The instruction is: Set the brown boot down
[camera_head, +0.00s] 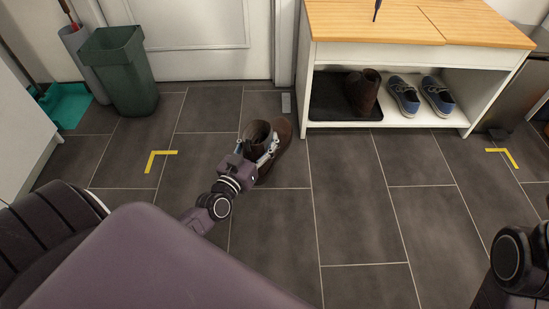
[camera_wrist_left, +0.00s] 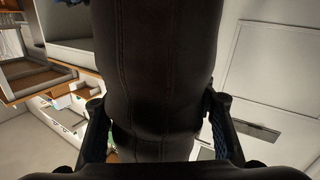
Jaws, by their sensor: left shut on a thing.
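A brown boot (camera_head: 284,134) is held by my left gripper (camera_head: 258,149) over the tiled floor, left of the shoe bench. My left gripper is shut around the boot's shaft, with a finger on each side; the boot fills the middle of the left wrist view (camera_wrist_left: 160,75). From the head view I cannot tell whether its sole touches the floor. A second brown boot (camera_head: 364,92) stands upright on a dark mat (camera_head: 325,105) in the bench's lower shelf. My right gripper does not show; only part of my right arm is at the lower right.
The white bench (camera_head: 400,55) with a wooden top also holds a pair of blue shoes (camera_head: 422,95). A green bin (camera_head: 122,75) and a teal dustpan (camera_head: 65,105) stand at the left. Yellow corner marks (camera_head: 160,155) lie on the floor. The floor before the bench is clear.

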